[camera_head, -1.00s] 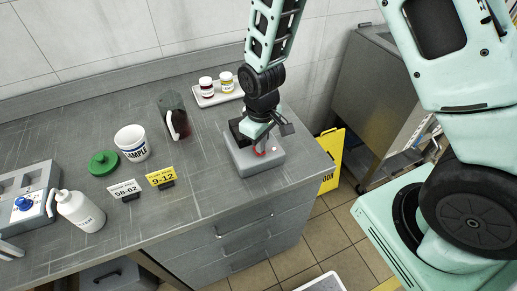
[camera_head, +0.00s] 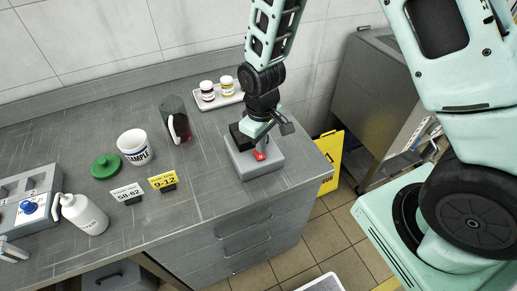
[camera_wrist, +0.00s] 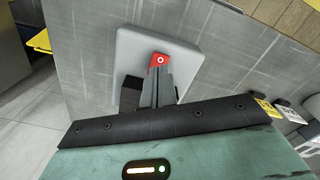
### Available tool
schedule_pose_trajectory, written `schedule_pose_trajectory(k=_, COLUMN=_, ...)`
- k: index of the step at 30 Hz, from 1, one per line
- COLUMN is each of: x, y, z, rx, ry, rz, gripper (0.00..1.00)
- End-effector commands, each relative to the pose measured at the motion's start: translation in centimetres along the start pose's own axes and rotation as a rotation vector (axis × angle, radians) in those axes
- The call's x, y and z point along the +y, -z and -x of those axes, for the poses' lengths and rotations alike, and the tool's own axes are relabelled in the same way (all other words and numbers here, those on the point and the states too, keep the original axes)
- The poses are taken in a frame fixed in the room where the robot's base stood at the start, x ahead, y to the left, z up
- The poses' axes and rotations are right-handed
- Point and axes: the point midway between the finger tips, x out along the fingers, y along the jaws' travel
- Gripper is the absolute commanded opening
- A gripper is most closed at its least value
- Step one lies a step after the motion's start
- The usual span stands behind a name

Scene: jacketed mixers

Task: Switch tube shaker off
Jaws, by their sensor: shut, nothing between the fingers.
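The tube shaker, a low grey box (camera_head: 268,168), sits near the right end of the bench. A red switch (camera_head: 260,156) shows on its top, just below my gripper (camera_head: 258,148) in the head view. In the wrist view the shaker's pale grey top (camera_wrist: 190,45) lies under the fingers, and the red switch (camera_wrist: 159,60) bears a white O mark. My gripper (camera_wrist: 157,76) is shut and empty, its tips at the near edge of the switch. I cannot tell whether they touch. A black part (camera_head: 237,131) of the shaker is partly hidden by my gripper.
A dark jug (camera_head: 176,118) and a white tray (camera_head: 228,100) with two small jars stand behind the shaker. A sample tub (camera_head: 134,146), green lid (camera_head: 105,165), label signs (camera_head: 162,181) and a squeeze bottle (camera_head: 83,213) are to the left. A yellow sign (camera_head: 329,160) stands on the floor.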

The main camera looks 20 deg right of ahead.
Motion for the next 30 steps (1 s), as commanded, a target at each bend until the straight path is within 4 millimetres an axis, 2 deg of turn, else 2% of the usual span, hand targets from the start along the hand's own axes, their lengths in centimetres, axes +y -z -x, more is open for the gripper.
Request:
schedule_pose_trajectory(k=1, x=0.0, y=0.0, z=0.7, rx=0.000, ry=0.000, rz=0.000, gripper=0.00)
schedule_pose_trajectory(k=15, x=0.0, y=0.0, z=4.2, rx=0.000, ry=0.000, rz=0.000, gripper=0.00)
schedule_pose_trajectory(k=30, x=0.0, y=0.0, z=4.3, rx=0.000, ry=0.000, rz=0.000, gripper=0.00)
